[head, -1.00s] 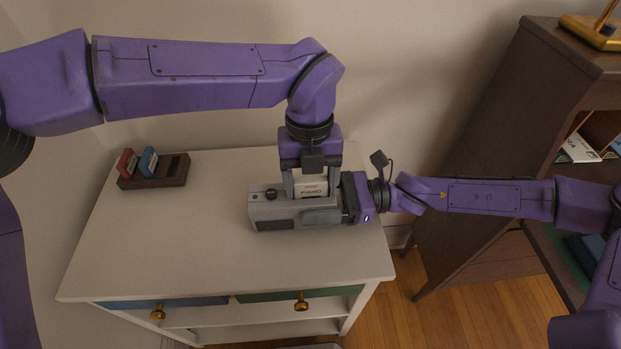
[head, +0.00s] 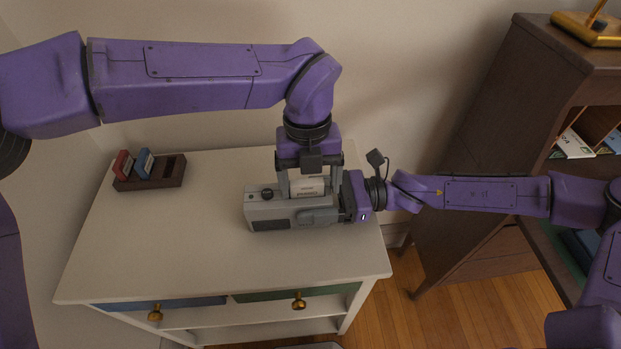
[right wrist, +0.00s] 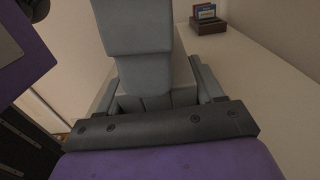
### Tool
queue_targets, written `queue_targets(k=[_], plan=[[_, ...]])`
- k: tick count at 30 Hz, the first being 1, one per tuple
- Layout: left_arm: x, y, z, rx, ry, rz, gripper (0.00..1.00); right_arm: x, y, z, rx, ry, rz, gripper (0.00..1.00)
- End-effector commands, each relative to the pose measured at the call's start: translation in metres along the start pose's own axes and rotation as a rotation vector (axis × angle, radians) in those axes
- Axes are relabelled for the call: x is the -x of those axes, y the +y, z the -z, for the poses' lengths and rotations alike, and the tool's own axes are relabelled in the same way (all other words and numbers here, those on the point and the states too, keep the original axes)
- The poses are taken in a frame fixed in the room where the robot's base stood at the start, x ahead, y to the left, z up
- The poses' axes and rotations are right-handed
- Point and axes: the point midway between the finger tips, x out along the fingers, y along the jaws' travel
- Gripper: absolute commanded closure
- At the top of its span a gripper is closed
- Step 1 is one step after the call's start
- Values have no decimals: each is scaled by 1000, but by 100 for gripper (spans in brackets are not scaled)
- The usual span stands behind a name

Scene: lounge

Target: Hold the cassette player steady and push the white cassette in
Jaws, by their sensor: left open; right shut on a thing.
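The grey cassette player (head: 265,212) sits near the right side of the white cabinet top. The white cassette (head: 308,187) stands upright at the player's top, its labelled upper part showing; how deep its lower part sits is hidden. My left gripper (head: 309,192) points down with open fingers, one on each side of the cassette. My right gripper (head: 325,215) comes in from the right and is shut on the right end of the player. In the right wrist view, its fingers (right wrist: 158,90) flank the grey player, and a grey part hides much of it.
A dark wooden rack (head: 168,175) holds a red cassette (head: 122,164) and a blue cassette (head: 145,163) at the back left. The cabinet top (head: 170,250) is clear at the front and left. A dark shelf unit (head: 480,130) stands to the right.

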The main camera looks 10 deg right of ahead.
Motion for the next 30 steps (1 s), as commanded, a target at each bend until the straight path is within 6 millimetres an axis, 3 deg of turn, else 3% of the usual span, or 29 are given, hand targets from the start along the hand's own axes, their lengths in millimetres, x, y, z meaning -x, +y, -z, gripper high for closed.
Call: queue_targets(k=[1,5,30], plan=[[-16,6,1,1,20,-25,0,-1,2,-3,13,-9,-11,86],[-12,6,0,2,20,-26,0,-1,2,-3,14,-9,-11,86],[51,4,0,5,13,-16,0,1,0,1,2,0,1,86]])
